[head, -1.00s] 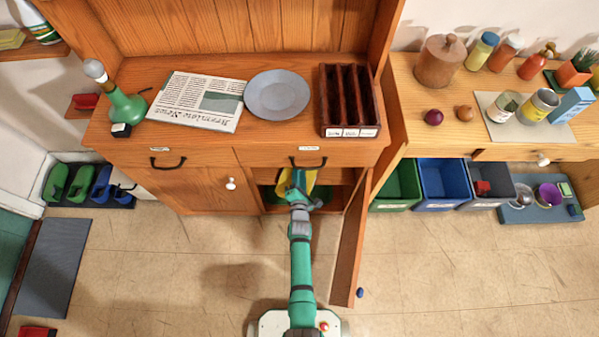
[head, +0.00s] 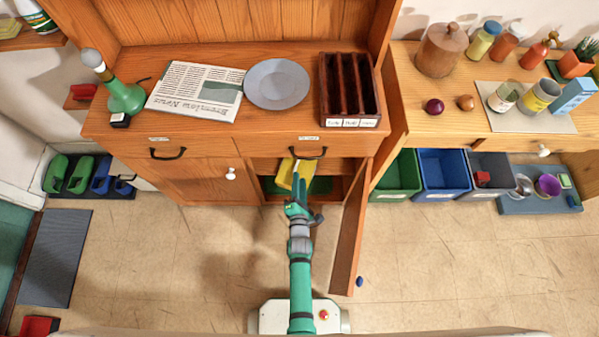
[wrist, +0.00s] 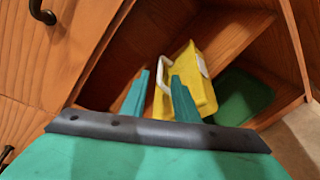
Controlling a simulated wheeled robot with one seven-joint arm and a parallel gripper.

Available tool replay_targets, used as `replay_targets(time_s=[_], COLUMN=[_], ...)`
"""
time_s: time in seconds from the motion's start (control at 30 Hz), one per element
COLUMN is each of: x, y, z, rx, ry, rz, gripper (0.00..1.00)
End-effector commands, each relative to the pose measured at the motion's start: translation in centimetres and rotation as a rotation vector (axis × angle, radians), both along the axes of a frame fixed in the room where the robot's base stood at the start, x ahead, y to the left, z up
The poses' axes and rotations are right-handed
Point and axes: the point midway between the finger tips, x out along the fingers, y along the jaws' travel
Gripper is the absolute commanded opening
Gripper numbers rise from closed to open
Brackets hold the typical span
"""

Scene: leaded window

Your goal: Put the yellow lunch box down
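The yellow lunch box (head: 286,172) is inside the open cupboard under the right-hand drawer. It also shows in the wrist view (wrist: 204,92), tilted in the picture, with a pale handle on it. My gripper (head: 299,186) is at the cupboard opening, just in front of the box. In the wrist view its two green fingers (wrist: 160,82) stand apart, with part of the box showing between and beyond them. The right finger covers part of the box. The box's underside is hidden, so I cannot tell exactly what it rests on.
The cupboard's open door (head: 348,238) stands out to the right of my arm. A drawer with a dark handle (head: 308,153) is just above the opening. A green mat or tray (wrist: 243,96) lies inside the cupboard. Bins (head: 443,172) stand right of the door.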

Motion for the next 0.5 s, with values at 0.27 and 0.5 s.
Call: replay_targets(time_s=[0.27, 0.5], x=[-2.4, -7.2], y=[0.0, -0.1], z=[0.5, 2.2], rx=[0.007, 0.230], ry=[0.000, 0.005], rz=[-0.001, -0.050], gripper=[0.28, 0.28])
